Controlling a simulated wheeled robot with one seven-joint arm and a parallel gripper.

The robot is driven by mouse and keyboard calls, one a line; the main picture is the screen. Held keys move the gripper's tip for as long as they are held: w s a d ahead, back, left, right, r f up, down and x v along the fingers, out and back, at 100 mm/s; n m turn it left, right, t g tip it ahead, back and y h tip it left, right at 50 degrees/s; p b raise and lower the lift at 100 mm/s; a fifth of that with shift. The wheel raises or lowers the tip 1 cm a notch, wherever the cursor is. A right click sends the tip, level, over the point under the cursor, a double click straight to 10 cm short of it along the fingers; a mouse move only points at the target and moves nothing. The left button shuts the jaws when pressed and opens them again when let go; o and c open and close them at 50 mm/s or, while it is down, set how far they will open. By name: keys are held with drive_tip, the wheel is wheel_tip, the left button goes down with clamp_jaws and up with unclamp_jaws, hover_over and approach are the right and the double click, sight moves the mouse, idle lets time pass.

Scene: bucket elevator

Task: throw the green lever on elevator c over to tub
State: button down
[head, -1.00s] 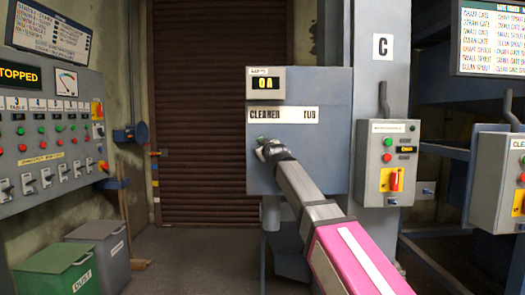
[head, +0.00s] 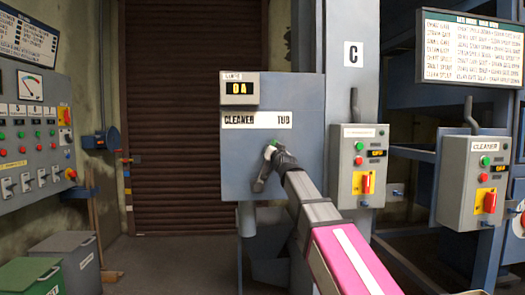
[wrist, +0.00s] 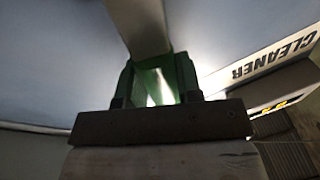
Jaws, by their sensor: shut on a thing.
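Elevator C's grey box (head: 235,170) stands in mid-picture in the head view, with a sign (head: 256,120) reading CLEANER at left and TUB at right. The lever's grey bar (head: 261,180) runs up from its lower end, leaning slightly right of upright. A bit of its green handle (head: 273,142) shows at the top, under the sign. My gripper (head: 270,152) is shut on the handle. In the wrist view the green handle (wrist: 160,75) sits between my dark fingers, with the grey bar (wrist: 140,25) behind it. My gripper hides part of the handle in the head view.
A switch box (head: 357,165) with red and green buttons is right of the lever box, below the C plate (head: 353,54). Another switch box (head: 475,180) is further right. A control panel (head: 38,130) and bins (head: 75,255) are at left. A brown shutter (head: 190,100) is behind.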

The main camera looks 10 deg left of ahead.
drive_tip(key=shift+w+d+f+m+t+h, duration=0.2)
drive_tip(key=shift+d+f+m, duration=0.25)
drive_tip(key=shift+d+m, duration=0.35)
drive_tip(key=shift+w+d+f+m+t+h, duration=0.1)
drive_tip(key=shift+w+d+f+m+h, duration=0.1)
drive_tip(key=shift+d+f+m, duration=0.4)
drive_tip(key=shift+d+r, duration=0.1)
drive_tip(key=shift+d, duration=0.1)
drive_tip(key=c, duration=0.8)
unclamp_jaws()
drive_tip(key=shift+s, duration=0.15)
drive_tip(key=v, duration=1)
drive_tip(key=shift+s+d, duration=0.2)
drive_tip(key=shift+s, duration=0.05)
